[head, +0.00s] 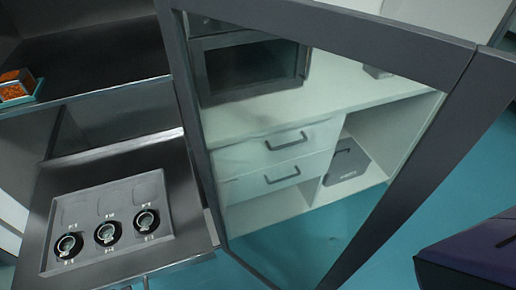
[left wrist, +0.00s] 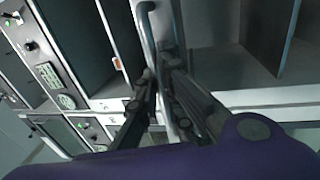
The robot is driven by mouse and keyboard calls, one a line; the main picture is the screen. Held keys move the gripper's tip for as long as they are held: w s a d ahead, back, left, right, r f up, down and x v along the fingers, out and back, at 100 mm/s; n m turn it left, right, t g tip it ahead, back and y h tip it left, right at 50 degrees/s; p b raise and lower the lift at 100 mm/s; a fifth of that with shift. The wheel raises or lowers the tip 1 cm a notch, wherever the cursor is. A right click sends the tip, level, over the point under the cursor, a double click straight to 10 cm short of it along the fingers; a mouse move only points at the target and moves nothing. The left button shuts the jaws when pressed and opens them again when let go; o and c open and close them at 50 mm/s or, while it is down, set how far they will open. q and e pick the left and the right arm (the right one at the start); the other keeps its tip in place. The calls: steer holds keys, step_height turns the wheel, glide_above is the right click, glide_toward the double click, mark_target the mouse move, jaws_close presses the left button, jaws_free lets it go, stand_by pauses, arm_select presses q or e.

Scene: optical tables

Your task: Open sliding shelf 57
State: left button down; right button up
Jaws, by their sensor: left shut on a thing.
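In the left wrist view my left gripper (left wrist: 158,85) is shut on a long pale metal handle (left wrist: 147,28). In the head view a dark grey sliding shelf (head: 186,205) sits in the lower left of the cabinet. A grey tray (head: 110,262) on it has labelled recesses, and three black round parts (head: 107,233) stand in the front row. A small piece of a handle shows at the bottom edge below the shelf. No number is readable on the shelf. My right gripper is out of view.
A grey-framed glass door (head: 330,25) stands to the right of the shelf. Behind it are white drawers (head: 283,140) and a dark box-like appliance (head: 250,68). An upper shelf (head: 110,55) holds an orange item (head: 15,85) at far left. The teal floor (head: 440,170) is open at right.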

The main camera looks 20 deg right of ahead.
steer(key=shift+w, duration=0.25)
arm_select(q)
steer(key=c, duration=2.2)
jaws_free()
steer(key=s, duration=0.4)
steer(key=s+f, duration=0.1)
steer(key=s, duration=0.3)
steer(key=s+f, duration=0.1)
steer(key=s, duration=0.2)
steer(key=shift+s+a+f, duration=0.15)
steer(key=shift+s, duration=0.25)
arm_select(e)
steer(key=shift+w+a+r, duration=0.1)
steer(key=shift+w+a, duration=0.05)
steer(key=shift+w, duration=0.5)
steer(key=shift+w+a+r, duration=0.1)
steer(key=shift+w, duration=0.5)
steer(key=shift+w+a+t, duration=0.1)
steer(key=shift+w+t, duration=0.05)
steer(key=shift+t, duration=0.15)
